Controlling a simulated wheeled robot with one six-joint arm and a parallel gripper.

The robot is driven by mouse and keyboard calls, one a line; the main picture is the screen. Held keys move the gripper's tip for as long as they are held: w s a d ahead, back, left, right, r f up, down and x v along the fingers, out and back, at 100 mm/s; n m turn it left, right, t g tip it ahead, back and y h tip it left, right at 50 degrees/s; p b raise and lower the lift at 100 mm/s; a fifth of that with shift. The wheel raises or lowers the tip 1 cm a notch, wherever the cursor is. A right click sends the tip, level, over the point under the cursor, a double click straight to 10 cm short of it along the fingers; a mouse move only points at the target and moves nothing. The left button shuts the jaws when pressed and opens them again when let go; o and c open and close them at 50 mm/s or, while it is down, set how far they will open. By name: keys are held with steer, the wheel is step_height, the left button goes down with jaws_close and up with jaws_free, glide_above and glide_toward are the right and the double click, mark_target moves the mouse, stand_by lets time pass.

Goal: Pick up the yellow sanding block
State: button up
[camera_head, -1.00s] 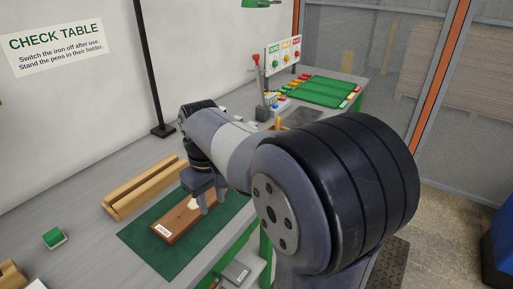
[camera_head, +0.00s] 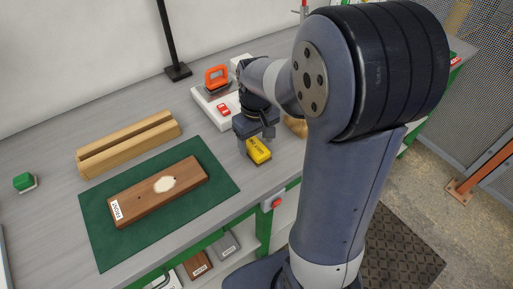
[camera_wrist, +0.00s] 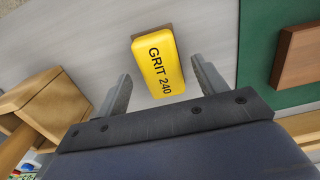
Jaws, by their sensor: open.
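The yellow sanding block (camera_head: 259,151) lies on the grey bench just right of the green mat, near the bench's front edge. In the wrist view the block (camera_wrist: 158,62), marked "GRIT 240", shows between and beyond the two open fingers. My gripper (camera_head: 257,142) is open, pointing down at the block; in the wrist view its fingertips (camera_wrist: 160,75) stand apart on either side of it with gaps showing. I cannot tell how far above the bench the fingertips are.
The green mat (camera_head: 103,237) holds a brown wooden board (camera_head: 143,196) with a pale patch. A wooden rail (camera_head: 128,145) lies behind. An orange-handled tool (camera_head: 216,78) stands on a white tray (camera_head: 204,101). A wooden item (camera_wrist: 45,103) is close left in the wrist view.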

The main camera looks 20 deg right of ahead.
steer(key=shift+f, duration=0.35)
steer(key=shift+c, duration=0.2)
steer(key=c, duration=1.1)
